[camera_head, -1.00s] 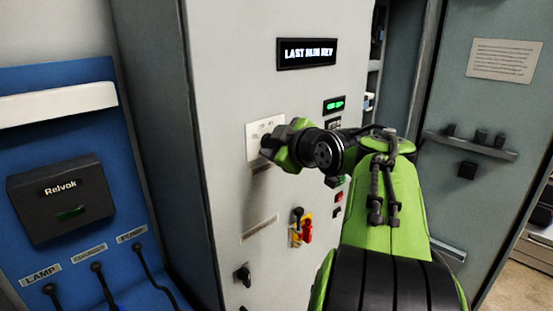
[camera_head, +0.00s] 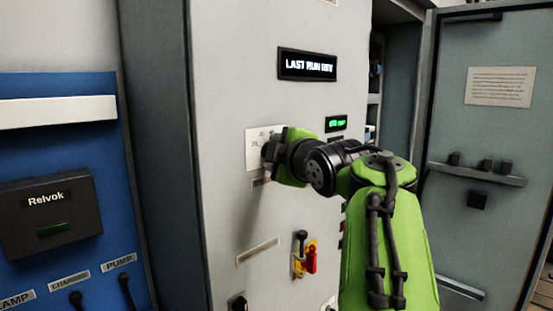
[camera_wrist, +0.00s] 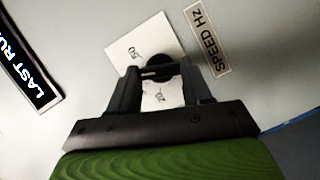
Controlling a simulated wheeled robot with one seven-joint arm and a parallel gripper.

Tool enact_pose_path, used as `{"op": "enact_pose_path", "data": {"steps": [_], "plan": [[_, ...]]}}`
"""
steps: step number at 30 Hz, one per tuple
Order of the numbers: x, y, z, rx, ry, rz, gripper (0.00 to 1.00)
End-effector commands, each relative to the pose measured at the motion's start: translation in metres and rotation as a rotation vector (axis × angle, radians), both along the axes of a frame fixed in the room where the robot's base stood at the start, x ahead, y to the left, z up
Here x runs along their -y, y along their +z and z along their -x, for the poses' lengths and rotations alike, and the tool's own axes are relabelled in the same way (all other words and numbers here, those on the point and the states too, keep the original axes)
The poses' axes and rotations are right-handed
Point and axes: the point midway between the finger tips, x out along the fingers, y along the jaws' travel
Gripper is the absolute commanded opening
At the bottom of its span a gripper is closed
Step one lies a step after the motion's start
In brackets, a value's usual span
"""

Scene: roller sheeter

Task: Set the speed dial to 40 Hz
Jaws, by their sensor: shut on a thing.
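The speed dial is a dark round knob (camera_wrist: 158,64) on a white scale plate (camera_wrist: 124,46). Number marks show around it in the wrist view, partly hidden by the fingers, and I cannot read the setting. A "SPEED Hz" label (camera_wrist: 208,40) sits beside the plate. In the head view the scale plate (camera_head: 253,150) is on the grey cabinet front, and my gripper (camera_head: 270,152) covers the knob. My gripper (camera_wrist: 158,72) is shut on the knob, one finger on each side.
A display (camera_head: 307,65) reading "LAST RUN" and more sits above the dial. A small green readout (camera_head: 336,124) is to the right, too blurred to read. A red and yellow switch (camera_head: 306,257) is below. A blue panel (camera_head: 60,150) stands at left.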

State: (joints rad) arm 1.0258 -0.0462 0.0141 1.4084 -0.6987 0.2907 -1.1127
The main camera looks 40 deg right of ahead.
Motion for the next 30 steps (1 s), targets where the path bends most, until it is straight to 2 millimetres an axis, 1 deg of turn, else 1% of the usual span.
{"op": "enact_pose_path", "data": {"steps": [8,9,13,20,23,26,30], "plan": [[0.0,-0.001,0.0,-0.004,0.001,-0.003,0.18],[0.0,-0.001,0.0,-0.004,0.001,-0.003,0.53],[0.0,-0.001,0.0,-0.004,0.0,-0.002,0.73],[0.0,0.0,0.0,-0.003,0.0,-0.002,0.74],[-0.001,0.001,0.004,-0.002,-0.002,0.0,0.74],[-0.006,0.003,0.02,0.0,-0.003,0.0,0.74],[-0.02,0.008,0.056,0.001,-0.004,0.0,0.74]]}}
